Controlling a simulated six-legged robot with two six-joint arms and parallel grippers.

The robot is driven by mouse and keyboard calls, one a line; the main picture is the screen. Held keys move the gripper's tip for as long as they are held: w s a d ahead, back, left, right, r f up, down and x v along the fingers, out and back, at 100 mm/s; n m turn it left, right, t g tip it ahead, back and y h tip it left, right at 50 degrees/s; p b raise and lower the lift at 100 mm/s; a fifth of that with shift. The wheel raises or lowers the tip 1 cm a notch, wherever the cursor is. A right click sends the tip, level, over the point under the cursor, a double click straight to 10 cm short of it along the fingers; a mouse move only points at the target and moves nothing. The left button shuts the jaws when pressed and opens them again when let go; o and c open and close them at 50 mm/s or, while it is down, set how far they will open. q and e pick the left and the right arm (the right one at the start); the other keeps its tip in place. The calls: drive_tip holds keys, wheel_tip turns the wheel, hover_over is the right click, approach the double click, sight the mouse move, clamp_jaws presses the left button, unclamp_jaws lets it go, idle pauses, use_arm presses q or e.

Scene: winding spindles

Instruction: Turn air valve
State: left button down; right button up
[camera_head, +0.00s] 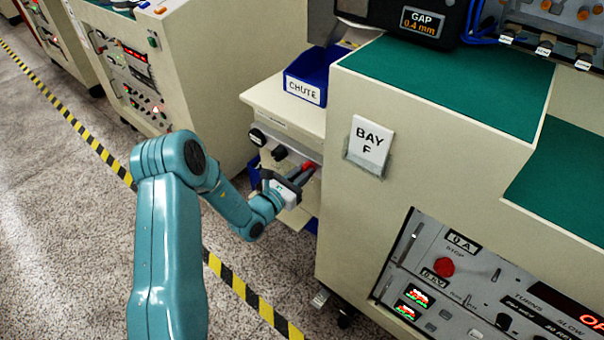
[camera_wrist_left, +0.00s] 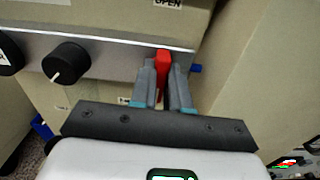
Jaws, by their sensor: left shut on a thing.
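The air valve shows a red handle (camera_head: 309,167) on the side panel of the machine, under the shelf with the chute bin. In the left wrist view the red handle (camera_wrist_left: 163,63) stands upright between the two grey fingers. My left gripper (camera_head: 299,176) is at the handle with its fingers shut on it; the gripper (camera_wrist_left: 164,82) hides the handle's lower part in the wrist view. A blue piece (camera_wrist_left: 195,69) shows just right of the handle. My right gripper is not in either view.
A black knob (camera_wrist_left: 66,63) with a white mark sits left of the handle. The blue chute bin (camera_head: 305,82) stands on the shelf above. The cream cabinet wall (camera_head: 345,215) is close on the right. Speckled floor (camera_head: 70,220) lies open at left.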

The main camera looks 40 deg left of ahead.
use_arm(q)
drive_tip(key=m+b, duration=0.4)
drive_tip(key=m, duration=0.1)
drive_tip(key=m+b, duration=0.4)
drive_tip(key=m, duration=0.2)
drive_tip(key=m+b, duration=0.4)
drive_tip(key=m, duration=0.2)
drive_tip(key=shift+d+f, duration=0.3)
drive_tip(key=shift+f, duration=0.05)
drive_tip(key=shift+m, duration=0.3)
drive_tip(key=c, duration=1.1)
unclamp_jaws()
drive_tip(key=shift+s, duration=0.1)
